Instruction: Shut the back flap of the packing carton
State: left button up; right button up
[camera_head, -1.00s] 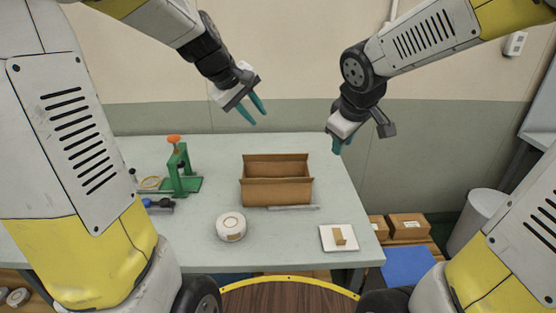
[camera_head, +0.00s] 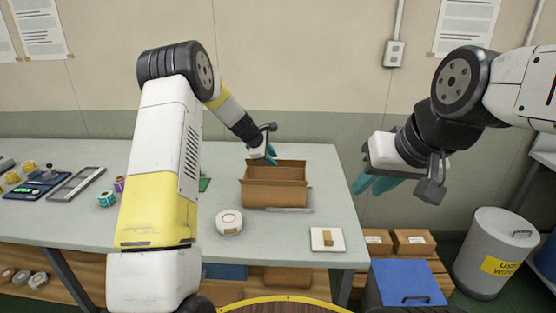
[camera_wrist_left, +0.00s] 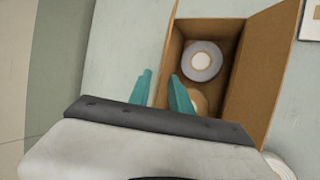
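The open brown packing carton (camera_head: 275,194) stands on the table. In the left wrist view the carton (camera_wrist_left: 215,26) holds a grey-white roll (camera_wrist_left: 203,60) and part of a second, and the front flap (camera_wrist_left: 263,75) is on the right.
A white tape roll (camera_head: 229,221) lies in front of the carton and a white square with a small brown piece (camera_head: 327,239) to its right. A grey strip lies along the carton's front. My left arm hides part of the table's left side.

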aim_at(276, 160)
pick_arm(q)
jog(key=shift+x, duration=1.6)
grip_shut()
